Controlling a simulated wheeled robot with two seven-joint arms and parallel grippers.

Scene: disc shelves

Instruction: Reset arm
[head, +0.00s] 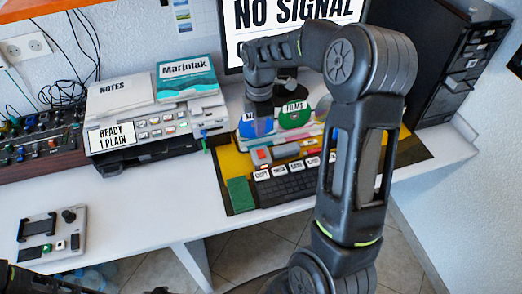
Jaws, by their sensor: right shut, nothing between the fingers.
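My right arm comes up from the bottom and bends left across the screen. My right gripper (259,108) points down over the desk, close to the blue disc (262,128). Its fingers are small and dark here; they look shut with nothing held. A green disc (295,115) labelled FILMS stands just to its right. The gripper partly covers the area behind the blue disc, and I cannot tell whether it touches that disc. My left gripper is not in view; only dark parts show at the bottom left edge.
A screen (290,14) reading NO SIGNAL stands behind my arm. A keyboard (285,187) lies on a yellow and black mat (236,163). A printer (150,135) with books is left. A control box (52,236) sits front left. A black tower (445,62) stands right. White desk is clear at centre left.

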